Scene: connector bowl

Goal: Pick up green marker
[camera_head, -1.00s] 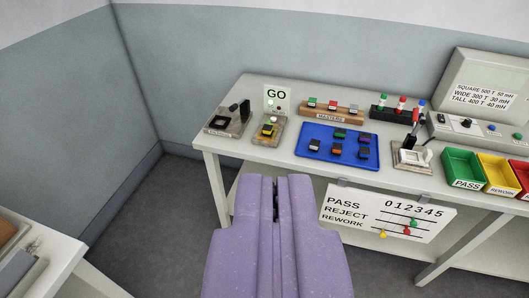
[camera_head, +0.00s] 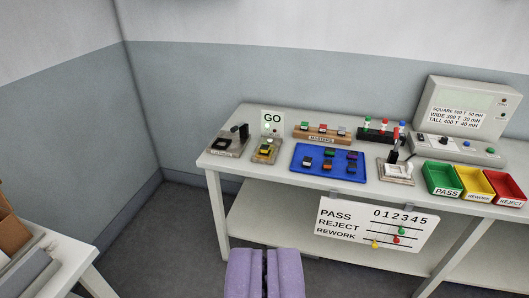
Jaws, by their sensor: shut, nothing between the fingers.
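A small green marker (camera_head: 401,230) sits on the top line of the white PASS/REJECT/REWORK board (camera_head: 340,230), which hangs at the front of the bench. A red marker (camera_head: 397,238) and a yellow marker (camera_head: 375,244) sit on the lines below it. A green-topped peg (camera_head: 367,124) also stands in a black rack (camera_head: 375,135) on the bench. I cannot tell from the picture which green thing is meant. My purple gripper (camera_head: 264,252) is shut and empty at the bottom of the view, apart from the board and the bench.
The bench (camera_head: 240,165) holds a blue tray (camera_head: 300,167) of small parts, a MASTERS block (camera_head: 322,136), a tester (camera_head: 470,110) and PASS, REWORK and REJECT bins. A bench leg (camera_head: 218,205) stands left of the board. Another table (camera_head: 75,262) is at lower left.

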